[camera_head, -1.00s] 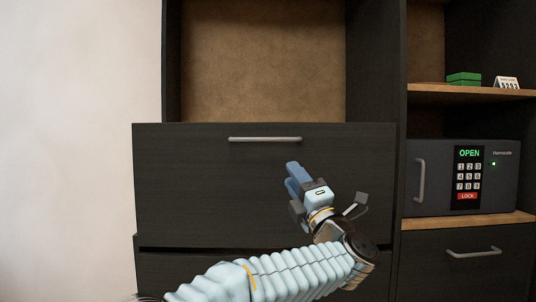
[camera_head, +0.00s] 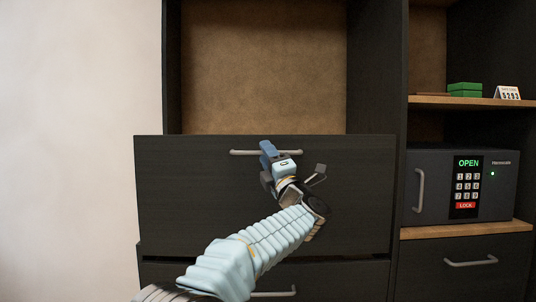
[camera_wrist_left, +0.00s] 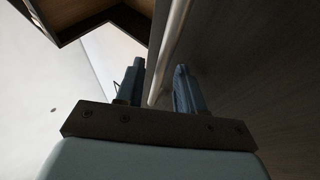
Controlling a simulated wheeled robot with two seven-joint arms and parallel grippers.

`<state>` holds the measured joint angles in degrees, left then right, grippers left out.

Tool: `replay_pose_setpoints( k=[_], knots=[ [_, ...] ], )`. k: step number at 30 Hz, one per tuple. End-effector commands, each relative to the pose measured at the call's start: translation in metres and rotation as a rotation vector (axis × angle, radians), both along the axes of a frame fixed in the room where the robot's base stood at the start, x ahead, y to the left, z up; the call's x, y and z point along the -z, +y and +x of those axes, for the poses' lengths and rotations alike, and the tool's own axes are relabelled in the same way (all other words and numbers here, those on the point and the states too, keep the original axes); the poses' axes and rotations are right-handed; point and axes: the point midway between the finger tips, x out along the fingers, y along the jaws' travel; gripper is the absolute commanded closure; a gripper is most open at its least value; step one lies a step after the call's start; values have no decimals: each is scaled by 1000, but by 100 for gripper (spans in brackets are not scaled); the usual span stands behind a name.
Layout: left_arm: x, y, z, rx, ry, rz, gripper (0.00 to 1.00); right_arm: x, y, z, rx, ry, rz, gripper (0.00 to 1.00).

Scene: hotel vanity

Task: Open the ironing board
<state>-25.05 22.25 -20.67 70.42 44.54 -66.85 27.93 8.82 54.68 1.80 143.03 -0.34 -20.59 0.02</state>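No ironing board shape shows. A wide dark front panel (camera_head: 200,200) with a light bar handle (camera_head: 243,152) fills the middle of the head view, below an open recess. My left gripper (camera_head: 266,148) is at the middle of this handle. In the left wrist view, my left gripper (camera_wrist_left: 160,72) is open, with its blue fingers apart and the handle (camera_wrist_left: 171,45) running between them. Neither finger is seen to press on the bar. In the head view the fingers hide the handle's middle. My right gripper is out of view.
A lower drawer with a handle (camera_head: 280,294) is partly behind my arm. To the right are a dark safe (camera_head: 432,190) reading OPEN, a drawer handle (camera_head: 471,262), and a shelf (camera_head: 470,103) with a green box (camera_head: 465,90) and a small card (camera_head: 507,92). The left wall is bare.

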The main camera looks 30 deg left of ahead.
Motion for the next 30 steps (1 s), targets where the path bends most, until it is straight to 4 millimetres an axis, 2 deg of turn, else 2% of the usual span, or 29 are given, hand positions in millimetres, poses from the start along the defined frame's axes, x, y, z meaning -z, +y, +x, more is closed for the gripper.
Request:
replay_pose_setpoints(
  k=[4, 9, 12, 23, 26, 30],
  knots=[
    [0, 0, 0, 0, 0, 0, 63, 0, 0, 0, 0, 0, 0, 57],
    [1, 0, 0, 1, 0, 0, 89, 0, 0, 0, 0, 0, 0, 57],
    [1, -1, 0, 1, 0, 0, 100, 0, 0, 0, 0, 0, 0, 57],
    [2, -1, 0, 1, 0, 1, 100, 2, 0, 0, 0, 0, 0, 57],
    [5, -2, -2, 2, -9, 6, 100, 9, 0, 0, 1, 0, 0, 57],
    [12, -6, -8, 3, -40, 25, 100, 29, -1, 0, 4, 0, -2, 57]
  ],
)
